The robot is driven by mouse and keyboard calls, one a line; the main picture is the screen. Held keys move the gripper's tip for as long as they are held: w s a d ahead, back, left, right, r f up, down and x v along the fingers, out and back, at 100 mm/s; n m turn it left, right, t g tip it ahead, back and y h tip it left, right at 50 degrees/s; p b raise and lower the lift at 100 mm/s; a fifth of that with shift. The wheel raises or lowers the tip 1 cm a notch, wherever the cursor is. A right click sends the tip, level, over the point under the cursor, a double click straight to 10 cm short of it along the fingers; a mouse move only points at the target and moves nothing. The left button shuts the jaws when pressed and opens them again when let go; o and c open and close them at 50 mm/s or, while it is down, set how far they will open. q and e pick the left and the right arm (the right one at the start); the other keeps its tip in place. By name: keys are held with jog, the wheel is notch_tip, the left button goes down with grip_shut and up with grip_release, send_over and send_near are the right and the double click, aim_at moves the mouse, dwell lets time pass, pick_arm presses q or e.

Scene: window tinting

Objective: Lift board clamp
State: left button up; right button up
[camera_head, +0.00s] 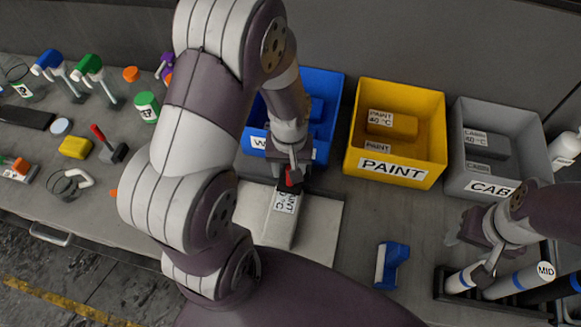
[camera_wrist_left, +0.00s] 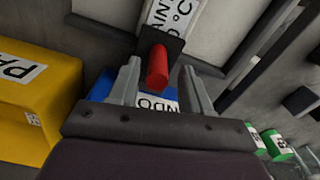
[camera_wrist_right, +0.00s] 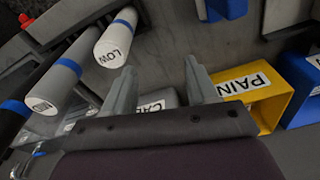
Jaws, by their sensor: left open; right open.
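The board clamp (camera_head: 291,177) has a red handle and a black base. It sits at the far end of a labelled grey block (camera_head: 270,225) on a pale board (camera_head: 319,222). In the left wrist view the clamp's red handle (camera_wrist_left: 157,68) stands between the fingers. My left gripper (camera_head: 287,163) is open around the handle, with a gap showing on both sides. My right gripper (camera_head: 468,252) is open and empty above the rack of rolls; its fingers also show in the right wrist view (camera_wrist_right: 160,72).
Behind the board stand a blue bin (camera_head: 333,88), a yellow PAINT bin (camera_head: 437,125) and a grey bin (camera_head: 520,113). A blue tool (camera_head: 392,264) lies right of the board. A rack (camera_head: 440,282) with several rolls is at front right. Bottles and tools crowd the left bench.

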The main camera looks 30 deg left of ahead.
pick_arm(q)
jog(key=shift+w+d+f, duration=0.1)
jog(key=shift+w+f, duration=0.1)
jog(key=shift+f, duration=0.35)
jog(key=shift+s+d+f, duration=0.1)
jog(key=shift+d+f, duration=0.05)
jog(key=shift+s, duration=0.55)
jog(key=shift+w, duration=0.2)
jog(key=c, duration=0.6)
jog(key=shift+w, duration=0.1)
grip_shut()
pick_arm(e)
jog(key=shift+s+d+r, duration=0.15)
jog(key=shift+d, duration=0.15)
